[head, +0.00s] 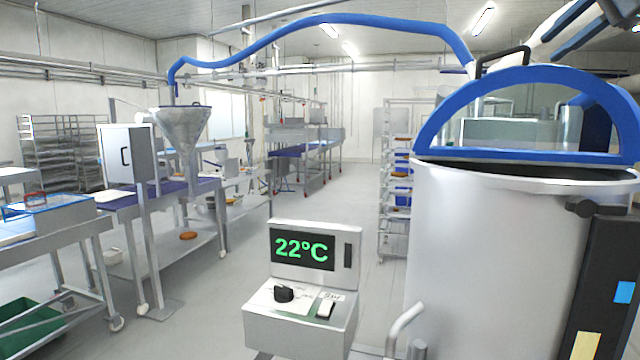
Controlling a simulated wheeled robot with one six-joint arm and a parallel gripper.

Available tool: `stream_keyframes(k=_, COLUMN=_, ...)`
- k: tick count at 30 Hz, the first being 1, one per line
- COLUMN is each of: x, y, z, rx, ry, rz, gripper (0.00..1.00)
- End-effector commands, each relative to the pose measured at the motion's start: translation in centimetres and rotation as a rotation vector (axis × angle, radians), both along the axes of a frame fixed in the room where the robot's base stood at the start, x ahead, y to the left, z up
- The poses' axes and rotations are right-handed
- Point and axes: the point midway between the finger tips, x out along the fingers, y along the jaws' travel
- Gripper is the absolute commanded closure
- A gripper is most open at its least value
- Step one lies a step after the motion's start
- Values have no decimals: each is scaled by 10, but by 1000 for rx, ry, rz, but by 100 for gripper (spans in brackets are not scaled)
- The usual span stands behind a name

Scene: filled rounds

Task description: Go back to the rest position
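My gripper is not visible in the head view. White and dark blue parts cross the top right corner and may be links of my arm. They pass above and behind a large steel vat (490,250). The vat has a blue-framed clear lid (432,128) standing raised over its dark opening. A blue hose (330,22) arches from the vat's top across to a steel funnel (182,125) on the left.
A control box (315,248) showing 22°C stands in front, left of the vat. Tables (110,203) line the left side, with a green crate (30,320) low down. A shelf rack (383,220) stands behind the vat. The middle floor aisle (330,195) is clear.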

Motion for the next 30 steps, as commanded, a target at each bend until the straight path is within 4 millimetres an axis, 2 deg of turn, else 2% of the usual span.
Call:
stream_keyframes(k=8, x=28, y=21, z=-77, rx=-40, ry=79, rz=23, gripper=67)
stream_keyframes(k=11, x=38, y=34, z=-118, rx=-67, ry=124, rz=42, gripper=67)
stream_keyframes(k=14, x=48, y=55, z=-172, rx=-111, ry=179, rz=74, gripper=67)
stream_keyframes(k=15, x=50, y=65, z=-198, rx=-134, ry=206, rz=92, gripper=67)
stream_keyframes(k=20, x=47, y=111, z=-300, rx=-242, ry=309, rz=183, gripper=67)
stream_keyframes(k=24, x=30, y=153, z=-385, rx=-351, ry=390, rz=289, gripper=67)
stream_keyframes(k=26, x=18, y=171, z=-420, rx=-401, ry=422, rz=342, gripper=67)
stream_keyframes(k=30, x=-19, y=213, z=-500, rx=-522, ry=487, rz=485, gripper=67)
